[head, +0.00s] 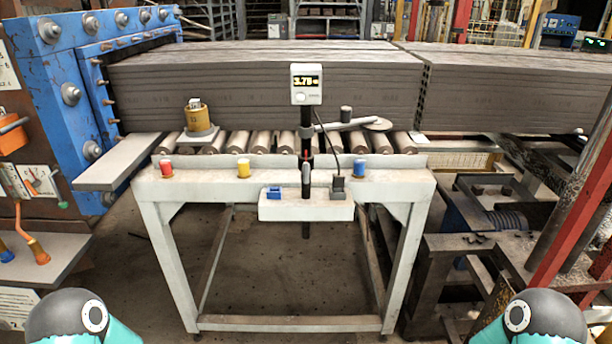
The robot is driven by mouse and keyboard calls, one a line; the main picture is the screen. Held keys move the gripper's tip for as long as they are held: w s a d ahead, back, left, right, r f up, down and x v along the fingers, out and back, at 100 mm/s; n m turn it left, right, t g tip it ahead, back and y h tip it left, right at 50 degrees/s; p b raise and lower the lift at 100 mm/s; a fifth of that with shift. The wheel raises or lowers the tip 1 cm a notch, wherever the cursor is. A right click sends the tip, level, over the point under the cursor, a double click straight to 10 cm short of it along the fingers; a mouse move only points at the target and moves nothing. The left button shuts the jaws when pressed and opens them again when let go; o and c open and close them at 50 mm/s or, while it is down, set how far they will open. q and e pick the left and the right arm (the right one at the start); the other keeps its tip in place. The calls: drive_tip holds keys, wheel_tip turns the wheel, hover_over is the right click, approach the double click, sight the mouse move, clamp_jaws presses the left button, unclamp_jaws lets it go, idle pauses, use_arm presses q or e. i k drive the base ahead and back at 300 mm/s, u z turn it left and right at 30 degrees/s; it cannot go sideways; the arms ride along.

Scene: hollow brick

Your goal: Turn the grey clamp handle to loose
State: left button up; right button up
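A small grey clamp handle (306,173) shows on the black vertical post at the front of the white roller stand (190,185). It appears to point roughly up and down along the post; its exact turn is too small to tell. A red mark sits just above it on the post. A white meter (306,84) with a lit display is at the post's top. Only dark and teal parts of my two arms show at the bottom corners. Neither of my grippers is in view, and nothing of mine touches the handle.
A white ledge (275,211) with a blue clip (273,193) juts out below the handle. Grey extruded brick (250,85) lies behind. The space before the stand is clear.

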sight(305, 166)
drive_tip(key=k, duration=1.2)
drive_tip(key=u, duration=0.6)
drive_tip(key=i, duration=1.05)
drive_tip(key=u, duration=0.3)
drive_tip(key=i, duration=0.95)
drive_tip(key=z, duration=0.45)
